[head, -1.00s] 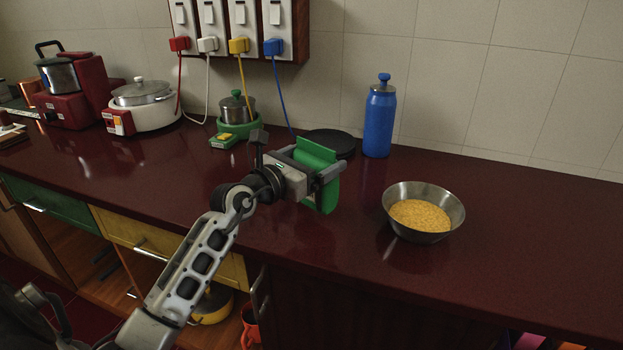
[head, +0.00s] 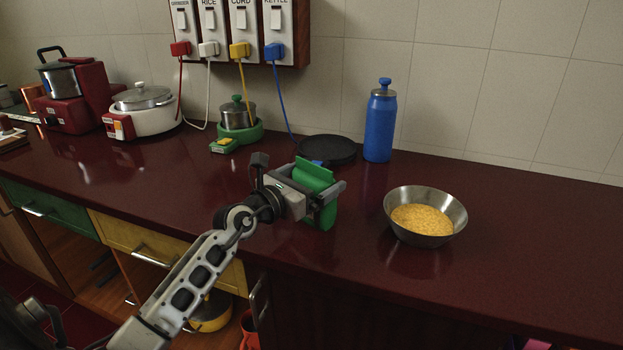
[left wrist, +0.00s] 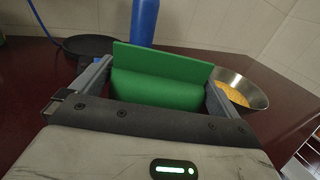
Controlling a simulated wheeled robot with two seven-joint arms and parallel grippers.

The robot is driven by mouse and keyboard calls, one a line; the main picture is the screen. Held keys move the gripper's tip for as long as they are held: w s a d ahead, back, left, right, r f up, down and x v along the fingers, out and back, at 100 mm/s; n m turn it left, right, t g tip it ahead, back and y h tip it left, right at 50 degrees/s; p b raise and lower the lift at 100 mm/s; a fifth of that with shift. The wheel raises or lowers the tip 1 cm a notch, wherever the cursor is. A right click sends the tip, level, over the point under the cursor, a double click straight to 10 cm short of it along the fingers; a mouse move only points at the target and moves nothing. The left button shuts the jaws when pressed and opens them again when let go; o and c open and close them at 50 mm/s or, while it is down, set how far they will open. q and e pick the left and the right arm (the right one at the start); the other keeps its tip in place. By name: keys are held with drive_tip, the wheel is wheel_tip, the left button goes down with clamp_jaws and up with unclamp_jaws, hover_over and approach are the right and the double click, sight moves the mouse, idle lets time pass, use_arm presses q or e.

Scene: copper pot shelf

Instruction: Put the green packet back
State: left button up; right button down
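The green packet (head: 318,176) is held by my left gripper (head: 326,190) above the dark red counter (head: 330,256). In the left wrist view the green packet (left wrist: 158,76) fills the space between the two fingers of the left gripper (left wrist: 157,95), and its flat top edge stands up past them. The left gripper is shut on it. It is left of the steel bowl and in front of the black round plate. My right gripper is not in view.
A steel bowl of yellow grains (head: 425,214) stands to the right. A blue bottle (head: 380,122) and a black round plate (head: 330,150) are behind. A green appliance with a pot (head: 238,118) and a white cooker (head: 150,112) stand left. The counter's right side is clear.

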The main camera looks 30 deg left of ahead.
use_arm(q)
drive_tip(key=shift+r, duration=0.15)
drive_tip(key=shift+s, duration=0.25)
drive_tip(key=s+a+b, duration=0.1)
drive_tip(key=s+a, duration=0.1)
drive_tip(key=s, duration=0.9)
drive_tip(key=shift+s, duration=0.2)
